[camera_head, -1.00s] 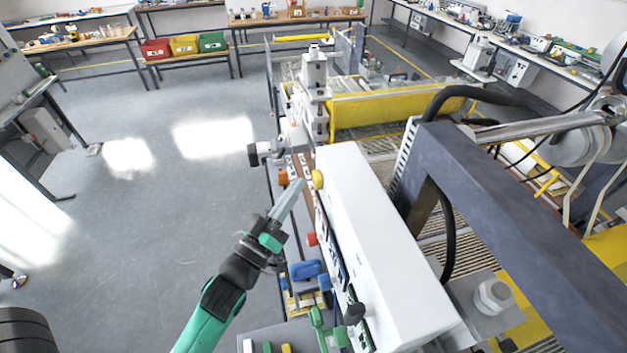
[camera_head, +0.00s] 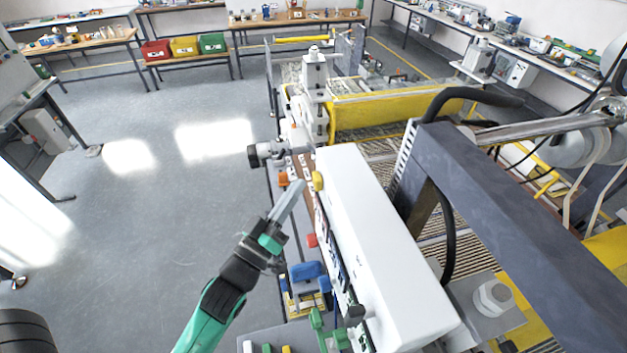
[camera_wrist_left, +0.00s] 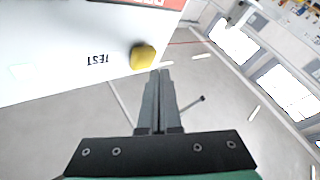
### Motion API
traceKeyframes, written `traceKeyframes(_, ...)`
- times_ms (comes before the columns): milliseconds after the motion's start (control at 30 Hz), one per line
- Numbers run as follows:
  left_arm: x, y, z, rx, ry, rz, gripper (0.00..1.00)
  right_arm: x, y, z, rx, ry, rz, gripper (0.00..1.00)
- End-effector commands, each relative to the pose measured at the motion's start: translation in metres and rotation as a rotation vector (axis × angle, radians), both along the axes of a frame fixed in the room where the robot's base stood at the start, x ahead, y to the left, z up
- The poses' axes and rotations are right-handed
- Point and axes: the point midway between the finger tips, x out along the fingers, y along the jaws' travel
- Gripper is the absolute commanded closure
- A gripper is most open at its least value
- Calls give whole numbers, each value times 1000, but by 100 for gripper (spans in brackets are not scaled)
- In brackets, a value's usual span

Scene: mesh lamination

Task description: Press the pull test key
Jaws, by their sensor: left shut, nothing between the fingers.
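The pull test key may be the yellow knob (camera_head: 317,181) on the left edge of the long white housing (camera_head: 375,240). In the left wrist view the yellow knob (camera_wrist_left: 143,56) sits on a white face beside the printed word TEST. My left gripper (camera_head: 300,184) is shut and empty. Its fingertips are just left of the knob in the head view. In the left wrist view the tips (camera_wrist_left: 160,72) are close to the knob's lower right; I cannot tell whether they touch it. My right gripper is not in view.
An orange knob (camera_head: 283,179) and a red knob (camera_head: 312,240) are on the machine's side near my left fingers. Blue parts (camera_head: 306,271) lie below. A dark beam (camera_head: 520,220) stands at the right. Open floor (camera_head: 150,250) lies to the left.

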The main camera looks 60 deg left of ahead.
Motion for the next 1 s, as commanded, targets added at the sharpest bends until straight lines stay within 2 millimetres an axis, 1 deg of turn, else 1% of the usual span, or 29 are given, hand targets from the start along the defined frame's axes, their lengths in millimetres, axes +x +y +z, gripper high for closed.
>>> traceKeyframes(633,0,0,0,0,0,0,100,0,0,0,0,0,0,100)
traceKeyframes(867,7,-2,-2,1,-1,-1,100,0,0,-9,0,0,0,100)
traceKeyframes(1000,9,-2,0,0,-1,0,100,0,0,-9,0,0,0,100)
